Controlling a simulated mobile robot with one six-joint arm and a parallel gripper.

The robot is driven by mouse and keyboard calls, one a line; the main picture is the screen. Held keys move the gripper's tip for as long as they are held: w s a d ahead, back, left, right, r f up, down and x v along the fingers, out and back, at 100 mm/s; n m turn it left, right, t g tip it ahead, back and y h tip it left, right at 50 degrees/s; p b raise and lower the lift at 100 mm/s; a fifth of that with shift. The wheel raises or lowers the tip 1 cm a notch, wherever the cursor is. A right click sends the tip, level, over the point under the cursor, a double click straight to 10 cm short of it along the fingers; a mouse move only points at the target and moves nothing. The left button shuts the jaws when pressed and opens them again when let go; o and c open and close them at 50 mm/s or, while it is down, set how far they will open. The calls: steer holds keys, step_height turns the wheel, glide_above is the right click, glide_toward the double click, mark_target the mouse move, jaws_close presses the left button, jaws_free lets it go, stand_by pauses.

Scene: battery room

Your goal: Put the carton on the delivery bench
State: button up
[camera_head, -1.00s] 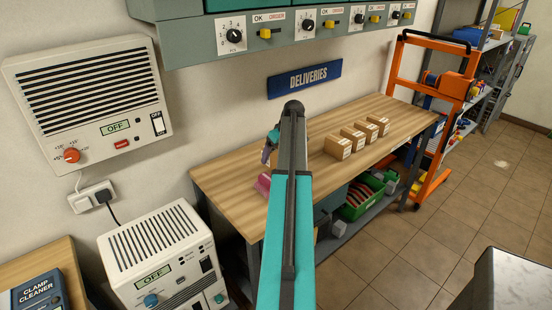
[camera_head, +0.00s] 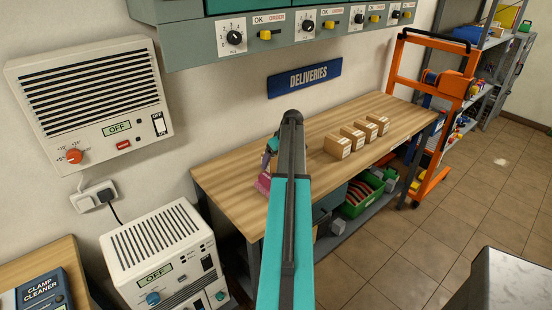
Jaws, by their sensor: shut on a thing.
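My gripper (camera_head: 267,166) is over the left part of the bench, partly hidden behind my dark and teal arm. It is shut on a pink carton (camera_head: 263,183), whose right side my arm covers. The carton is low by the bench top; I cannot tell whether it touches it. Several small brown cartons (camera_head: 338,147) stand in a row on the bench to the right of my arm.
The bench top left of my gripper is clear. A green crate (camera_head: 355,208) sits on the shelf beneath. An orange trolley (camera_head: 437,120) stands at the bench's right end. A white OFF unit (camera_head: 160,255) stands at the front left. Grey cabinets hang above.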

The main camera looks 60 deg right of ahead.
steer(key=shift+f, duration=0.1)
steer(key=o, duration=1.3)
steer(key=shift+o, duration=0.2)
steer(key=shift+r, duration=0.25)
steer(key=b+v, duration=0.3)
steer(key=v, duration=0.8)
steer(key=shift+s+r, duration=0.2)
steer(key=shift+r, duration=0.15)
steer(key=shift+a, duration=0.1)
